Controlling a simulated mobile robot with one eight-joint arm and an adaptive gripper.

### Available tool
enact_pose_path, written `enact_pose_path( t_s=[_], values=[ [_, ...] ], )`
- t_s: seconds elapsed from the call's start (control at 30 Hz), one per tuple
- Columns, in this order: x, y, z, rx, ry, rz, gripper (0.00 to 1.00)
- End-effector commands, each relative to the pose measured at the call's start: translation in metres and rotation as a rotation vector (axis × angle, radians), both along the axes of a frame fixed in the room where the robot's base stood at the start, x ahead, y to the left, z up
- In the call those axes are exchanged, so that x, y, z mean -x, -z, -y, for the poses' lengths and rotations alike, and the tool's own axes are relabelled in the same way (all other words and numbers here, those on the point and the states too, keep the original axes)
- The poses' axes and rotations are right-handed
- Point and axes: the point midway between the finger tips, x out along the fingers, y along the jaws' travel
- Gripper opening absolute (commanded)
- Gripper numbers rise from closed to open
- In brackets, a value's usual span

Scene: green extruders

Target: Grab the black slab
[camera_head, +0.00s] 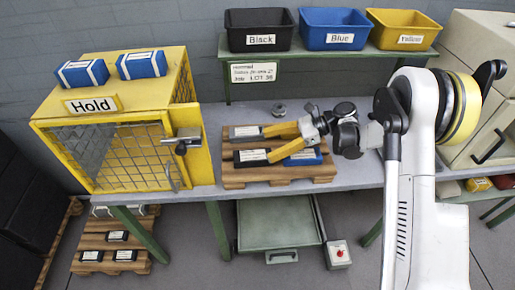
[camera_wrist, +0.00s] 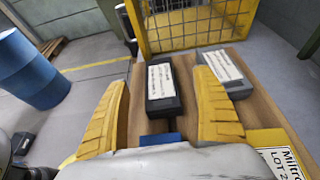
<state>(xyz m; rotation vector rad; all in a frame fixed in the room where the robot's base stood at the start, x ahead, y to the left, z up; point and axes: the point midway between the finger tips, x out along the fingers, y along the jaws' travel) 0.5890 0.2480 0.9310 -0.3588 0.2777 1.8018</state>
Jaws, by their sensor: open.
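The black slab (camera_head: 243,160) with a white label lies on the wooden pallet (camera_head: 285,177) on the table. In the wrist view the black slab (camera_wrist: 163,104) shows ahead, between the two yellow fingers. My gripper (camera_head: 270,145) is open, its fingers spread over the pallet and pointing left toward the cage. In the wrist view my gripper (camera_wrist: 162,80) holds nothing. I cannot tell its exact height above the slab. One finger hides part of the slab's right end in the head view.
A grey slab (camera_head: 240,137) lies behind the black one, and a blue slab (camera_head: 308,158) lies to its right, partly under my gripper. A yellow "Hold" cage (camera_head: 100,104) stands left. Black (camera_head: 258,41), blue (camera_head: 338,40) and yellow (camera_head: 405,41) bins stand on the back shelf.

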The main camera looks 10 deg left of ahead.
Motion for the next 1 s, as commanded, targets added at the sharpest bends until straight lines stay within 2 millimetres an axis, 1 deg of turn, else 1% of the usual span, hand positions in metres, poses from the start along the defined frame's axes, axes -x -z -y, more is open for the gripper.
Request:
enact_pose_path(
  t_s=[0.17, 0.3, 0.53, 0.7, 0.8, 1.0],
  values=[
    [0.005, 0.011, -0.019, -0.002, -0.002, -0.003, 0.78],
    [0.011, 0.02, -0.04, -0.001, -0.002, -0.003, 0.78],
    [0.016, 0.029, -0.058, -0.001, -0.001, -0.001, 0.78],
    [0.024, 0.043, -0.081, -0.001, -0.003, 0.0, 0.78],
    [0.026, 0.046, -0.091, -0.001, -0.001, -0.001, 0.78],
    [0.027, 0.045, -0.093, -0.001, 0.001, -0.001, 0.78]
  ],
)
